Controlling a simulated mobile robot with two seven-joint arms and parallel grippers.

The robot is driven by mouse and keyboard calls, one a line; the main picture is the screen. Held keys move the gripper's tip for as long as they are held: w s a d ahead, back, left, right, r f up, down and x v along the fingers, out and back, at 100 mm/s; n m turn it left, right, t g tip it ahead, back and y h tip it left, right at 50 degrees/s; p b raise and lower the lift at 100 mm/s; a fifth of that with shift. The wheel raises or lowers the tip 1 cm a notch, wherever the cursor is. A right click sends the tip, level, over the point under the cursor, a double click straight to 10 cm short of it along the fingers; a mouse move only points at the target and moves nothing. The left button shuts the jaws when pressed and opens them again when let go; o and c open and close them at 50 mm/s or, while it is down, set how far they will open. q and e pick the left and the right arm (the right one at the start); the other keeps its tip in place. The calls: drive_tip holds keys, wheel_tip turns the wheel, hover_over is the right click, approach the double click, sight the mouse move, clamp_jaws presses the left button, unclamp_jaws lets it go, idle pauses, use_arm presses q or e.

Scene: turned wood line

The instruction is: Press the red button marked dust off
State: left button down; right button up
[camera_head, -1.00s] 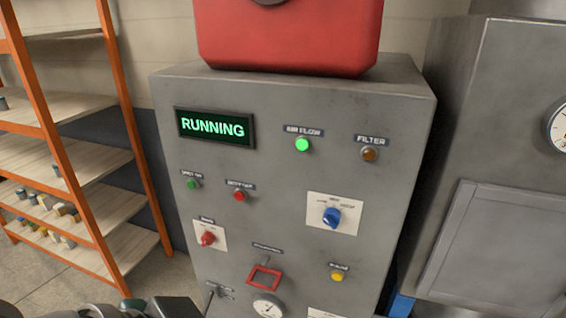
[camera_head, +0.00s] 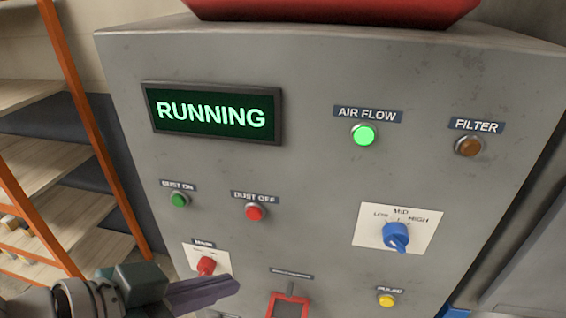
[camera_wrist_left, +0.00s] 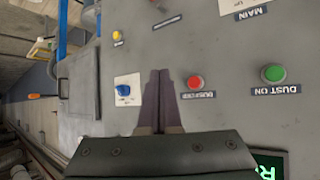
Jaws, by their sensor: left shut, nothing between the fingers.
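The red dust off button (camera_head: 254,212) sits on the front of the grey control panel (camera_head: 320,190), under its label and to the right of the green dust on button (camera_head: 179,200). My left gripper (camera_head: 236,286) is shut and empty, below the red button in the head view. In the left wrist view the shut fingertips (camera_wrist_left: 160,76) lie beside the red button (camera_wrist_left: 195,82), apart from it in the picture. The depth between fingertips and panel is hard to tell. My right gripper is not in view.
The display (camera_head: 212,113) reads RUNNING, and the air flow lamp (camera_head: 363,135) glows green. A red main switch (camera_head: 206,265), a blue selector knob (camera_head: 397,237) and a yellow button (camera_head: 386,300) share the panel. An orange-framed shelf (camera_head: 90,130) stands at left.

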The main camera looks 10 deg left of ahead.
sight(254, 214)
use_arm(q)
drive_tip(key=w+b, duration=0.5)
drive_tip(key=w, duration=0.4)
drive_tip(key=shift+b, duration=0.3)
drive_tip(key=shift+d, duration=0.1)
idle(1.8)
drive_tip(key=shift+w, duration=0.35)
